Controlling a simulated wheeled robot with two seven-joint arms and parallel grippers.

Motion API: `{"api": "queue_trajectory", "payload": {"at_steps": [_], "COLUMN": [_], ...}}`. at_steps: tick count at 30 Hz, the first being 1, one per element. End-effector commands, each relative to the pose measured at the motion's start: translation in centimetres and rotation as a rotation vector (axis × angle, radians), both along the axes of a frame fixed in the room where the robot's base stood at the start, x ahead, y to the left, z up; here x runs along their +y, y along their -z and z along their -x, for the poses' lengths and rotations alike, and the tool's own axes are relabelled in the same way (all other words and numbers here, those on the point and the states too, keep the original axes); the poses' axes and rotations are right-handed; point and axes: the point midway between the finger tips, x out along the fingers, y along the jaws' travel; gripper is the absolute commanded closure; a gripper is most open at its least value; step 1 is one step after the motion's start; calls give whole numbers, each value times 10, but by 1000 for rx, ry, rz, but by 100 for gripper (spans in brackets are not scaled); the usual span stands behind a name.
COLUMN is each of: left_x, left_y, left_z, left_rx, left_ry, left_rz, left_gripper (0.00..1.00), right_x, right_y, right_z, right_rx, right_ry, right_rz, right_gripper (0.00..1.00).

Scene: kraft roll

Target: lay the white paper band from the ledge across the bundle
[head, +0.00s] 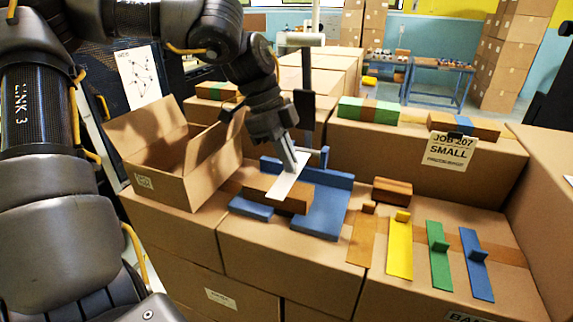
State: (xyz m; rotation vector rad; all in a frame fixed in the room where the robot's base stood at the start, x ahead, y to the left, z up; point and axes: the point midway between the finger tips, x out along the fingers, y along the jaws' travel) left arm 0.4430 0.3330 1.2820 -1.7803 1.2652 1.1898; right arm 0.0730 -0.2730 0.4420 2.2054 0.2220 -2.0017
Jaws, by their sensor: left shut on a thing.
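My left gripper (294,163) is shut on the white paper band (284,184) near the band's far end. The band is a narrow flat strip, slanting from upper right to lower left. It is over the bundle (263,187), a brown wooden-looking block in a blue fixture (322,212) on the cardboard boxes. The band crosses above the bundle's top; I cannot tell whether it touches. The fingers hide part of the band. My right gripper is not in view.
Kraft (361,238), yellow (399,250), green (439,258) and blue (476,266) bands lie to the right. A small brown block (392,190) sits behind them. An open carton (172,158) stands at left. Wrapped bundles (369,110) and a sign (450,150) are on the box behind.

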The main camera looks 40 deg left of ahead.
Motion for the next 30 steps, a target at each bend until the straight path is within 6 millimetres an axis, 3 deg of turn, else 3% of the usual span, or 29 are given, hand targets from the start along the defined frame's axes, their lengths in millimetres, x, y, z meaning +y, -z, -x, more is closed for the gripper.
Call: {"api": "queue_trajectory", "payload": {"at_steps": [5, 13, 26, 27, 30], "left_x": [3, 7, 7, 7, 7], "left_y": [4, 38, 45, 43, 43], "left_z": [-2, -4, -4, -4, -4], "left_rx": [2, 3, 0, 0, 0], "left_ry": [-1, 0, 0, 0, 0], "left_rz": [1, 0, 0, 0, 0], "left_gripper": [100, 100, 100, 89, 76], "right_x": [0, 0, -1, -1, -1], "right_y": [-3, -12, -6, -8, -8], "right_z": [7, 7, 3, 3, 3], "right_rx": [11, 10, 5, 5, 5], "right_ry": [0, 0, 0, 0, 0], "right_rz": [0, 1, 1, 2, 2], "right_gripper": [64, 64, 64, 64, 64]}}
